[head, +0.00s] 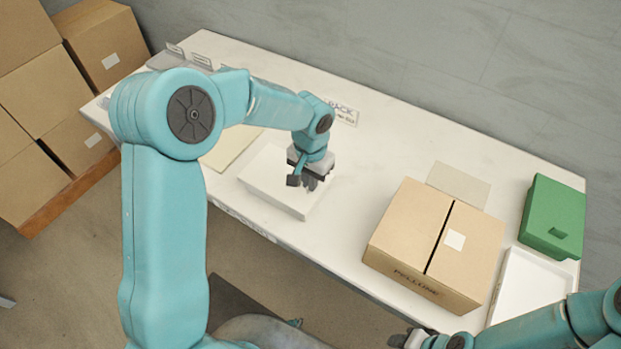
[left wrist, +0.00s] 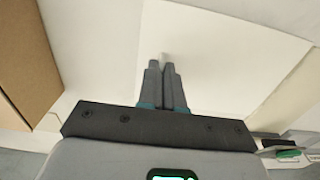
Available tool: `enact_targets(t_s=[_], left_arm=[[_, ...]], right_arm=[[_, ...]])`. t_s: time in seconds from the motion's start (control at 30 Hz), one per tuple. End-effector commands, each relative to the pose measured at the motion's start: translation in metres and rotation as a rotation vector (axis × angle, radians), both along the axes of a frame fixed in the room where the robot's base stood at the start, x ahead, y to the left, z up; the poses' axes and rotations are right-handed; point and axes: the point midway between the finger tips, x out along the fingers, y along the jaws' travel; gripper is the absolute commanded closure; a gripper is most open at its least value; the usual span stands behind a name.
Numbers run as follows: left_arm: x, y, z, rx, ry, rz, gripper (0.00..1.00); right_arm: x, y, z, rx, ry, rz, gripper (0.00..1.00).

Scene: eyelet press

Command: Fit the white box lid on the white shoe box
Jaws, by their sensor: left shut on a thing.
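A white, flat-topped box shape (head: 262,180) sits at the middle of the table in the head view. Its broad white top (left wrist: 225,65) fills much of the left wrist view. I take the top to be the white lid; I cannot make out a seam between it and the shoe box. My left gripper (head: 303,182) points down over this top, near its right part. In the left wrist view its fingers (left wrist: 163,66) are close together, shut on a small pale piece at their tips, apparently part of the lid. My right gripper (head: 412,338) is low at the bottom edge, partly cut off.
A brown carton (head: 405,230) stands to the right on the table (head: 345,215). A green box (head: 553,215) and a shallow white tray (head: 528,285) lie at the far right. Brown cartons (head: 35,90) are stacked at the left. Table between white box and carton is clear.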

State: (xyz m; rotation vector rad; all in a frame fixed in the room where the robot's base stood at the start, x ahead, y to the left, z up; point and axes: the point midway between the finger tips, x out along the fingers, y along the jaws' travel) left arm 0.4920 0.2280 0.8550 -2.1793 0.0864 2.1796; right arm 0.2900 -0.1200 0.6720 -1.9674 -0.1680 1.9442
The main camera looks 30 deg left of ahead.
Motion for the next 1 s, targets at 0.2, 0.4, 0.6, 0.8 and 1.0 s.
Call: enact_targets(t_s=[0.2, 0.4, 0.6, 0.8, 1.0], left_arm=[[0.0, 0.0, 0.0, 0.0, 0.0, 0.0, 0.65], [0.0, 0.0, 0.0, 0.0, 0.0, 0.0, 0.65], [0.001, 0.0, 0.012, 0.001, -0.003, 0.0, 0.65], [0.001, 0.0, 0.058, -0.001, -0.008, 0.0, 0.65], [0.001, -0.001, 0.111, -0.001, -0.006, 0.0, 0.65]], right_arm=[[0.0, 0.0, 0.0, 0.0, 0.0, 0.0, 0.57], [0.0, 0.0, 0.0, 0.0, 0.0, 0.0, 0.57], [0.0, 0.0, 0.0, 0.0, 0.0, 0.0, 0.57], [0.0, 0.0, 0.0, 0.0, 0.0, 0.0, 0.57], [0.0, 0.0, 0.002, 0.0, 0.0, 0.0, 0.57]])
